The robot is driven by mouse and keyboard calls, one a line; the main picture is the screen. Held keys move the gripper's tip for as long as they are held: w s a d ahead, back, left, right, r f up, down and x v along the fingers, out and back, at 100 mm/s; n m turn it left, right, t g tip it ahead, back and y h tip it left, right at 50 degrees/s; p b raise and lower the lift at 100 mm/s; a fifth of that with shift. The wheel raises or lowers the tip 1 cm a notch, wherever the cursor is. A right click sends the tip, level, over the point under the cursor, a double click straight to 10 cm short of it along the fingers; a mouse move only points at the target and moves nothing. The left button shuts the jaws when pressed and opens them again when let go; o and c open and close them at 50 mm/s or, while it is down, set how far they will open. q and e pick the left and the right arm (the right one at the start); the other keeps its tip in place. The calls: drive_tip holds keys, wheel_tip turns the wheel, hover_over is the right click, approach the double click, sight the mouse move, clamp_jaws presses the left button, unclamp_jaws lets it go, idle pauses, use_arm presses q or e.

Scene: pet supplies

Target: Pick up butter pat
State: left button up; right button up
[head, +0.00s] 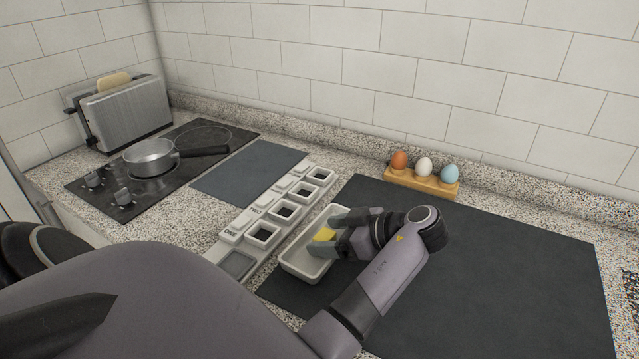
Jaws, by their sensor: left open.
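The yellow butter pat (324,234) sits in a white rectangular dish (300,268) near the middle of the head view. My left gripper (331,234) reaches in from the right, low over the dish. Its jaws are open, with one grey finger on the far side of the butter and one on the near side. The fingers and hand hide part of the butter and dish. I cannot tell whether either finger touches the butter. My right gripper is not in view.
A white numbered holder (262,236) with square cups stands just left of the dish. A wooden stand (420,184) with three eggs is behind. A pan (150,157) on a black cooktop and a toaster (128,113) are at left. The dark mat (520,260) is clear at right.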

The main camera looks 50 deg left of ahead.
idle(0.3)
use_arm(q)
drive_tip(key=c, duration=1.1)
